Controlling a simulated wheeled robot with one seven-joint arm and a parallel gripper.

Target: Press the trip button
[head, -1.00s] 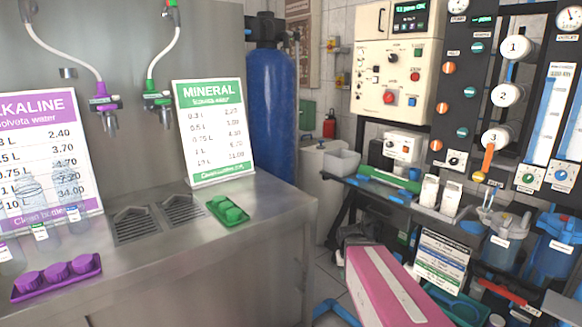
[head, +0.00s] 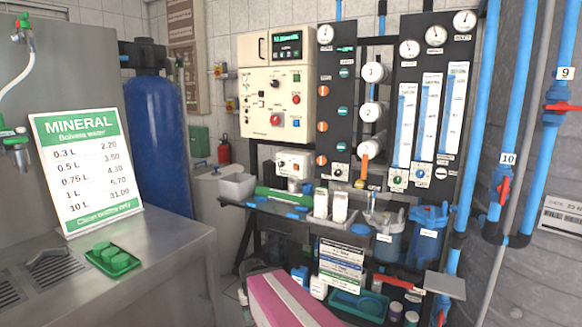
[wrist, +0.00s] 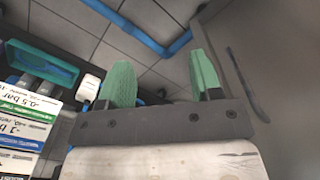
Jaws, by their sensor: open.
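A cream control box (head: 262,104) with a small lit display hangs on the back wall in the head view. It carries several small knobs and buttons, among them a red one (head: 296,99) at its right and a larger red one (head: 275,120) low on its front. A smaller white box (head: 292,163) below it also has controls. The labels are too small to read, so I cannot tell which is the trip button. In the wrist view my gripper (wrist: 162,80) has its two green fingers apart with nothing between them, above the tiled floor. It is far from the boxes.
A steel counter (head: 165,245) with a green tray (head: 112,262) is at left, beside a blue tank (head: 158,140). A dark rack shelf (head: 270,207) holds tubs and filter housings. Blue pipes (head: 480,130) with red valves stand at right. A blue floor pipe (wrist: 125,25) shows in the wrist view.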

